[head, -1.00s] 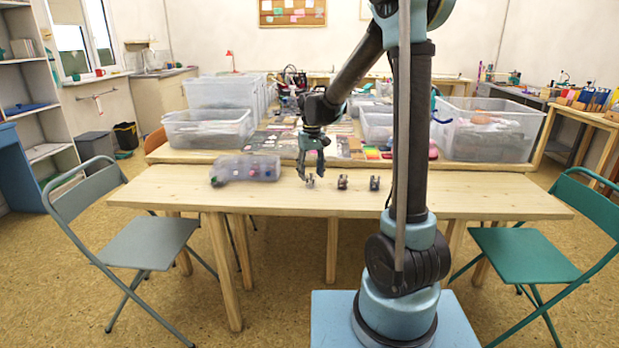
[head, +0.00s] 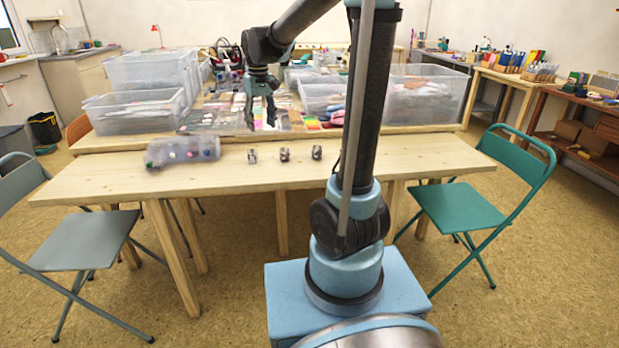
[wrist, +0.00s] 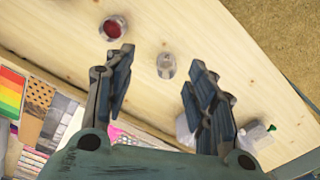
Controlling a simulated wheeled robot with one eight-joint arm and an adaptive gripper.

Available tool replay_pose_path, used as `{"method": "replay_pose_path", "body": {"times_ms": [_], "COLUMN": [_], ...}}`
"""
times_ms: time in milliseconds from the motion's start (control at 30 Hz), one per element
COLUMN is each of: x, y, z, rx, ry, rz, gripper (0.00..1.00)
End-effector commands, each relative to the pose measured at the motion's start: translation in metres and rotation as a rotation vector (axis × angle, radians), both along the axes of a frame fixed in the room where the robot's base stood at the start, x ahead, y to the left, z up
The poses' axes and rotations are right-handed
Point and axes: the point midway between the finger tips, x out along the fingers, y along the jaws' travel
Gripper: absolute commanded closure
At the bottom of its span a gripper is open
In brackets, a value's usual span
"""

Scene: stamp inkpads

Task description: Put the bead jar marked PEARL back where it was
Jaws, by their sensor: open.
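Three small jars stand in a row on the front wooden table: a left jar (head: 252,157), a middle jar (head: 284,155) and a right jar (head: 317,153). Their labels are too small to read, so PEARL cannot be picked out by its marking. My gripper (head: 262,112) is open and empty, raised above and behind the left jar. In the wrist view, a pale, clear-looking jar (wrist: 166,66) shows between the spread fingers of my gripper (wrist: 161,56). A jar with red contents (wrist: 112,28) shows beyond the left finger. Both stand apart from the fingers.
A clear box with coloured items (head: 182,150) lies left of the jars on the front table (head: 400,165). Behind, another table holds colourful pads (head: 310,123) and large clear bins (head: 135,108). A grey chair (head: 82,238) and a green chair (head: 460,208) flank the table.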

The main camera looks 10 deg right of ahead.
Motion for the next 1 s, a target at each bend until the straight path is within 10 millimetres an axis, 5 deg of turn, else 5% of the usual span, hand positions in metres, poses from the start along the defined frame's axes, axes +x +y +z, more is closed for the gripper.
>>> {"method": "replay_pose_path", "body": {"times_ms": [467, 1000], "x": [-0.121, -0.247], "y": [-0.098, -0.161], "z": [-0.016, -0.094], "rx": [0.013, 0.015], "ry": [-0.067, -0.144], "rz": [-0.148, -0.308], "gripper": [0.49, 0.49]}}
